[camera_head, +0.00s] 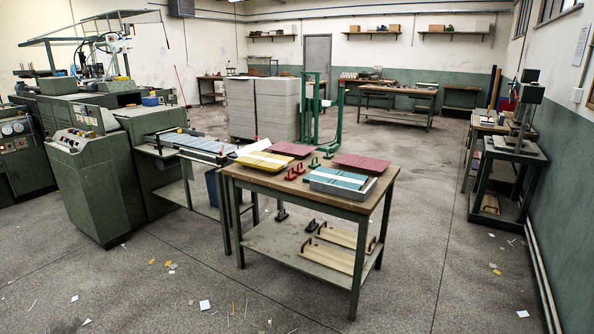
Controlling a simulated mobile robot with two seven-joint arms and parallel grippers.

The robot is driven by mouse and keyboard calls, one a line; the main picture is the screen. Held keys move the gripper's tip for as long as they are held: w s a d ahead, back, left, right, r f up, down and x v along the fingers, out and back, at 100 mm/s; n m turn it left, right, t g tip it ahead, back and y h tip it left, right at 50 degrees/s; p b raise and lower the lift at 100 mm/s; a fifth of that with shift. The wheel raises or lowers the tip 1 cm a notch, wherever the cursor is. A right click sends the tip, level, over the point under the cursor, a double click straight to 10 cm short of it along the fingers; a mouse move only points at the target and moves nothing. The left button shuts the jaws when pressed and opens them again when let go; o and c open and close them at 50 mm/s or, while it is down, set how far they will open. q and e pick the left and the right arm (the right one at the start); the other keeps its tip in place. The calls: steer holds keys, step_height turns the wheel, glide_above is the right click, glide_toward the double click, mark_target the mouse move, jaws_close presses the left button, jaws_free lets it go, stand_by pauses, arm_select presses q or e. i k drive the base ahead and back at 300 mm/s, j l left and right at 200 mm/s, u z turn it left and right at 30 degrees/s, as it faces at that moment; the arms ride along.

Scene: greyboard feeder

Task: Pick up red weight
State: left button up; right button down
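Two small red weights with upright handles stand close together on the wooden top of the worktable, between the stacks of boards. One red weight (291,174) is nearer, and the other red weight (300,169) is just behind it to the right. Both are small in the picture. Neither of my grippers is in view, and nothing is seen touching the weights.
The table (235,174) also bears yellow boards (264,161), blue boards (338,178), dark red boards (361,162) and green weights (314,162). Its lower shelf (290,241) holds dark weights and handled boards. A green machine (95,170) stands left. Open floor (420,220) lies right.

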mark_target(291, 176)
steer(key=i, duration=0.55)
steer(key=i+j+z, duration=0.1)
steer(key=i, duration=0.4)
steer(key=i+j, duration=0.15)
steer(key=i, duration=0.4)
steer(key=i+j+z, duration=0.15)
steer(key=i, duration=0.35)
steer(key=i+j, duration=0.1)
steer(key=i, duration=0.45)
